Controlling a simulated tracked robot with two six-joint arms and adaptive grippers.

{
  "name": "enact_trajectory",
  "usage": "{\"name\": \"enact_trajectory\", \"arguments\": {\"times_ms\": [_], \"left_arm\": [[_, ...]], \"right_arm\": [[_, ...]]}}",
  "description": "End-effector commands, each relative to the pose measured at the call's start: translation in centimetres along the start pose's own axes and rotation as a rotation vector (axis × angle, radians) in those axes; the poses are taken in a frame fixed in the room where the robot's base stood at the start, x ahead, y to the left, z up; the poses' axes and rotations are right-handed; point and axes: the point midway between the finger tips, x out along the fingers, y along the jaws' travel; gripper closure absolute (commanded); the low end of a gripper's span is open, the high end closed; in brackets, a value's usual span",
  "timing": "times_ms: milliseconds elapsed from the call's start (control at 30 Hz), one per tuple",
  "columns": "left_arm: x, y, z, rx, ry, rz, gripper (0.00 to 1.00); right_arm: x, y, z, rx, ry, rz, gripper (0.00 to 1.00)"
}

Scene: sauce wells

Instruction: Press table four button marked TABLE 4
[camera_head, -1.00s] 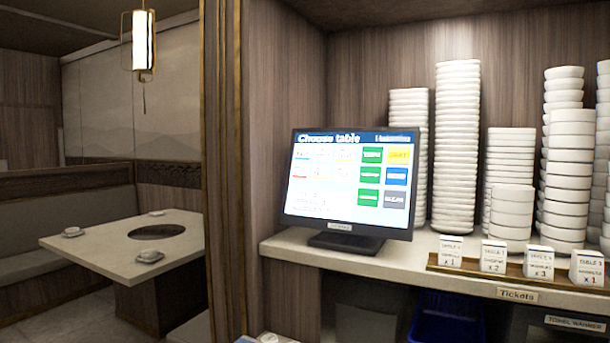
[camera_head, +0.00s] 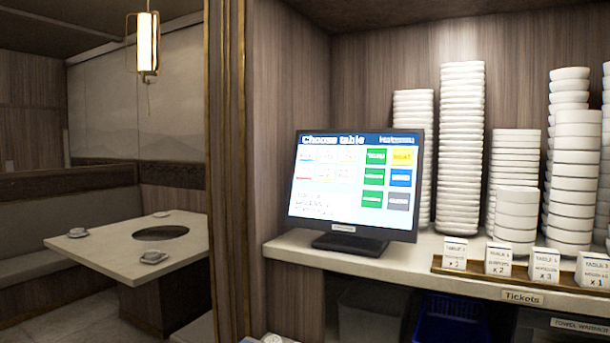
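A touch screen (camera_head: 338,215) headed "Choose table" stands on the counter, facing me and slightly to the left. It shows white buttons on the left and coloured ones on the right: green (camera_head: 375,157), yellow (camera_head: 402,157), blue (camera_head: 400,177) and grey (camera_head: 398,200). The button labels are too small and blurred to read, so I cannot tell which one is TABLE 4. Neither of my grippers shows in the head view.
The counter (camera_head: 415,271) bears tall stacks of white dishes (camera_head: 461,145) right of the screen. A ticket rail (camera_head: 470,272) with several white table tickets runs along its front edge. A dining table (camera_head: 112,247) with small dishes stands at left, behind a wooden post (camera_head: 229,170).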

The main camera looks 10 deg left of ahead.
Motion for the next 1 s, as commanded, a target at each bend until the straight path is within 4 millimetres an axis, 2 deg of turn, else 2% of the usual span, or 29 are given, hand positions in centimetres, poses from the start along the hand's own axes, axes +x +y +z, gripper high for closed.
{"name": "enact_trajectory", "arguments": {"times_ms": [33, 200, 1000], "left_arm": [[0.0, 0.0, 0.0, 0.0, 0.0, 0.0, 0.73], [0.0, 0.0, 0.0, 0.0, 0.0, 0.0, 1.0], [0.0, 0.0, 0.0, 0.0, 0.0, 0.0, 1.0]], "right_arm": [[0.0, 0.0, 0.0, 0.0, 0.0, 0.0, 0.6], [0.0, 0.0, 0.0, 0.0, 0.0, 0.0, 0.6], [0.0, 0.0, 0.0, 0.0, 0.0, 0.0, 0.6]]}}
